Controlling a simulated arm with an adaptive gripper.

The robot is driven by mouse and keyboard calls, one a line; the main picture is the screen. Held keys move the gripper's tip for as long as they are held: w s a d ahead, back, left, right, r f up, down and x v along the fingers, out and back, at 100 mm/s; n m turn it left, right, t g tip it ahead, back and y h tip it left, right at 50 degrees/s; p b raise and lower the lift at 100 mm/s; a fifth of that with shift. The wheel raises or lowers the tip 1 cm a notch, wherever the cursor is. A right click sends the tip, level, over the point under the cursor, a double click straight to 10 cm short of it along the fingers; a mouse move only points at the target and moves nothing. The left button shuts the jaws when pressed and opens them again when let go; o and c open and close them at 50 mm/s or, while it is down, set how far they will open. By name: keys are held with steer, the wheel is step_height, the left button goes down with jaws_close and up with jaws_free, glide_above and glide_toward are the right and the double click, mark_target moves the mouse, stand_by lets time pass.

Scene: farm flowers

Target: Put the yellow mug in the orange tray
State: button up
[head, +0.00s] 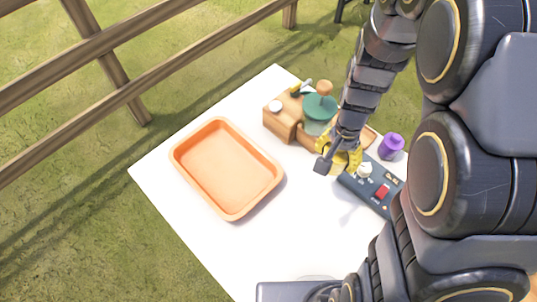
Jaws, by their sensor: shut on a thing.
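The orange tray (254,206) lies empty and flat on the left part of the white table. My gripper (337,157) is to the right of the tray, over the back right part of the table. It is shut on the yellow mug (354,158), which shows as yellow patches around the fingers. The gripper and arm hide much of the mug. I cannot tell whether the mug touches the table.
A wooden toy box with a green lid (318,107) stands behind my gripper. A dark control panel with a red button (382,191) and a purple cylinder (391,146) are at its right. White tabletop (290,235) is clear in front. A wooden fence (150,75) runs behind.

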steer(key=s+a+n, duration=0.3)
steer(key=a+n, duration=0.2)
steer(key=a, duration=0.4)
steer(key=s+a+n, duration=0.2)
steer(key=a+n, duration=0.2)
steer(key=a, duration=0.5)
glide_above(226, 168)
steer(key=shift+n, duration=0.3)
step_height(226, 168, down, 9)
steer(key=shift+s+f, duration=0.1)
steer(key=shift+f, duration=0.1)
steer(key=shift+a+f, duration=0.1)
steer(key=shift+f, duration=1.55)
steer(key=shift+f, duration=0.1)
steer(key=o, duration=1.2)
